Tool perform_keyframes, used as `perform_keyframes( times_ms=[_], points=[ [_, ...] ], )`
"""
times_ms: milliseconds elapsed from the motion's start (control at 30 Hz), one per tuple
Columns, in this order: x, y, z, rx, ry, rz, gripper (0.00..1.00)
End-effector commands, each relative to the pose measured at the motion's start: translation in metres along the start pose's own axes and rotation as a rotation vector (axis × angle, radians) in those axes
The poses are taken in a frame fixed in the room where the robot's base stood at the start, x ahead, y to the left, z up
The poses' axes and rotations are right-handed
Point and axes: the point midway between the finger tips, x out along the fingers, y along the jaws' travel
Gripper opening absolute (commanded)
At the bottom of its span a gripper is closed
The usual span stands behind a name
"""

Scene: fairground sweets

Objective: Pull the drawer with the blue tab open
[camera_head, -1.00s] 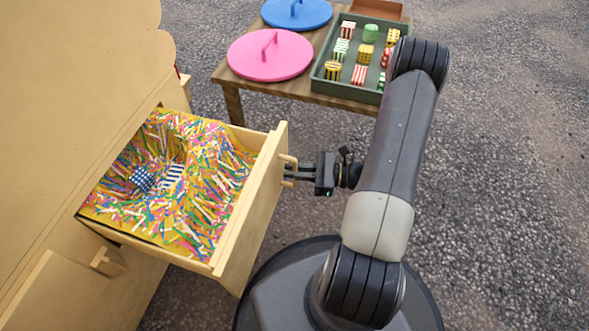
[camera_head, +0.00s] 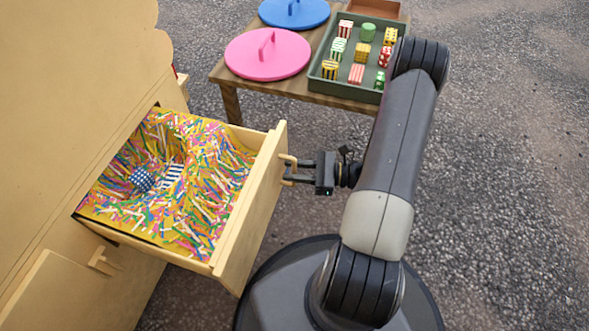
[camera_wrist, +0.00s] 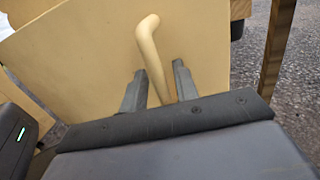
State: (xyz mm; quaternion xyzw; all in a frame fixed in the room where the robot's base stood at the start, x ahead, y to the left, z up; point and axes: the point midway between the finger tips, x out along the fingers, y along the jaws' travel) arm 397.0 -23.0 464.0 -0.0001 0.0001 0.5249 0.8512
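The wooden drawer (camera_head: 250,207) stands far out of the cabinet, with its front facing my arm. No blue tab shows on the parts of it in view. Its pale bar handle (camera_head: 288,158) is on the front; in the wrist view the handle (camera_wrist: 149,46) rises between the fingers. Colourful paper strips (camera_head: 205,170) fill the drawer, with a blue-and-white dotted ball (camera_head: 142,179) and a blue-and-white striped piece (camera_head: 172,176) in a hollow.
Another drawer (camera_head: 65,295) with a handle (camera_head: 103,262) is lower left. Behind stands a wooden table (camera_head: 232,103) with a pink lid (camera_head: 267,55), a blue lid (camera_head: 293,12) and a green tray (camera_head: 323,97) of several patterned sweets. Gravel ground is clear on the right.

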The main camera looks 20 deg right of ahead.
Motion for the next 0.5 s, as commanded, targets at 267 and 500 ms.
perform_keyframes(
  times_ms=[267, 500],
  points=[
    [-0.035, -0.001, 0.002, 0.000, 0.001, -0.007, 0.29],
    [-0.078, -0.001, 0.002, 0.000, 0.000, -0.005, 0.29]
  ],
)
